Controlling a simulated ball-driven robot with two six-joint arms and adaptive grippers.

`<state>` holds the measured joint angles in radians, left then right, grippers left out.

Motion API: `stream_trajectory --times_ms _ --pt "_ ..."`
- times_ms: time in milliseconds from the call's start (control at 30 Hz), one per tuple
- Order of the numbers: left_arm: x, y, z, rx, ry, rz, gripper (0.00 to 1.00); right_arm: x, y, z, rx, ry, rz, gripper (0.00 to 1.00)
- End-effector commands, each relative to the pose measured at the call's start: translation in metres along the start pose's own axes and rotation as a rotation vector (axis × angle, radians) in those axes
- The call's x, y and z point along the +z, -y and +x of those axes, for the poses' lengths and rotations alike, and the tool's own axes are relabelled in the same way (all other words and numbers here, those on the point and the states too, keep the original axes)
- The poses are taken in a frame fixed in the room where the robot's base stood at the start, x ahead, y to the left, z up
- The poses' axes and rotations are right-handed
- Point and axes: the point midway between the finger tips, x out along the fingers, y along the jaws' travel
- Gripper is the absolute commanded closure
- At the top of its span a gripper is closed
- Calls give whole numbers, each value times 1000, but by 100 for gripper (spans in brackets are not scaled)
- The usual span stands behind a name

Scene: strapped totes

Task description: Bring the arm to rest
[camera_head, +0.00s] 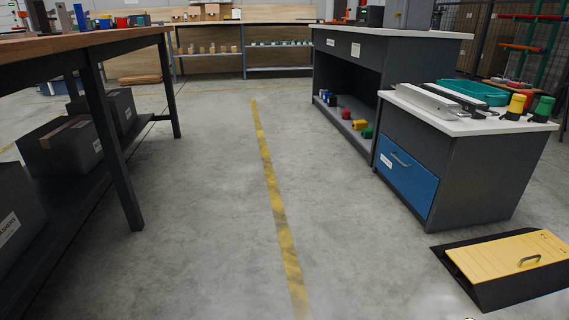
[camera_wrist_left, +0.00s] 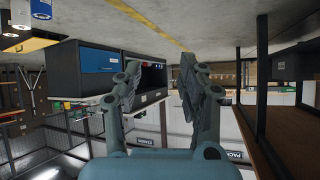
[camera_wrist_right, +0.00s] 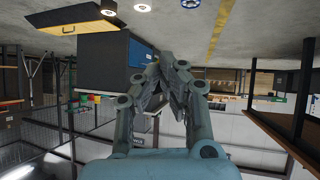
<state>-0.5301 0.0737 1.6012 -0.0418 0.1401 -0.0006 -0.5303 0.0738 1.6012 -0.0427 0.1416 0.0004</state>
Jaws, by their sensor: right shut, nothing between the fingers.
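Neither gripper shows in the head view. In the left wrist view my left gripper (camera_wrist_left: 157,82) stands with its fingers apart, open, with nothing between them. In the right wrist view my right gripper (camera_wrist_right: 167,72) has its fingertips together, shut and empty. Both wrist views look out across the room upside down, and neither gripper touches anything that I can see.
A wooden-topped table (camera_head: 95,40) with dark boxes (camera_head: 60,146) beneath stands at left. A grey cabinet with a blue drawer (camera_head: 405,174) stands at right, near a yellow hatch (camera_head: 512,256) on the floor. The floor along the yellow line (camera_head: 268,175) is clear.

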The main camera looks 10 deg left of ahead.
Motion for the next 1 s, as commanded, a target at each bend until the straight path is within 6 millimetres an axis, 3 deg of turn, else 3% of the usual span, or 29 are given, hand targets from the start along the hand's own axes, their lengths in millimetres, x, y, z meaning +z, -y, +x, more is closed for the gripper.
stream_trajectory --times_ms 33,167,400,600,733,1000 --pt "-4 5 -11 -4 58 -2 60 -4 -5 -11 4 58 2 100" --pt "45 12 -36 -9 282 -12 60 45 -12 -36 9 283 12 100" --pt "120 19 -125 -16 691 -37 60 120 -19 -125 16 692 37 100" --pt "152 21 -183 -17 891 -49 60 152 -21 -183 18 892 49 100" --pt "160 20 -195 -18 932 -52 60 160 -20 -195 18 934 52 100" --pt "163 20 -195 -17 935 -52 60 163 -20 -195 18 936 52 100"
